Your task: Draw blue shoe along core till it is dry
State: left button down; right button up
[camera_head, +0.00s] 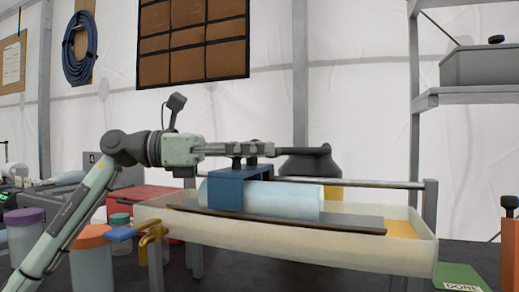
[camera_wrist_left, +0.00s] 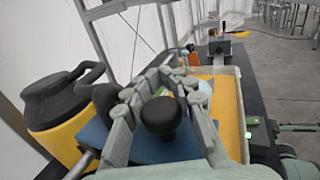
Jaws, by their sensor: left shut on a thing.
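The blue shoe (camera_head: 226,189) sits over the pale cylindrical core (camera_head: 281,198), near the core's left part in the head view. The core lies lengthwise on a dark board (camera_head: 345,226) across a cream tray. My left gripper (camera_head: 262,149) is above the shoe, its fingers pointing right. In the left wrist view my left gripper (camera_wrist_left: 165,95) has its fingers around a round black knob (camera_wrist_left: 161,116) on the blue shoe (camera_wrist_left: 180,146). My right gripper is not in view.
The cream tray (camera_head: 300,247) holds yellow-orange material at its right. A metal rail (camera_head: 385,184) runs behind the core. A yellow container with a black top (camera_wrist_left: 60,105) stands close by. Jars, one orange-lidded (camera_head: 91,236), stand left. A green DONE card (camera_head: 460,277) lies right.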

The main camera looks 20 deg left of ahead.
aim_at(228, 168)
pick_arm(q)
jog(key=a+b, duration=0.1)
jog(key=a, duration=0.5)
jog(key=shift+s+b, duration=0.2)
jog(key=shift+b, duration=0.15)
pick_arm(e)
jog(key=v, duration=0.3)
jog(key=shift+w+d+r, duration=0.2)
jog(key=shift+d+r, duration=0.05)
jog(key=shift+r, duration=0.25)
pick_arm(q)
jog(key=c, duration=1.2)
grip_release()
jog(key=v, duration=1.2)
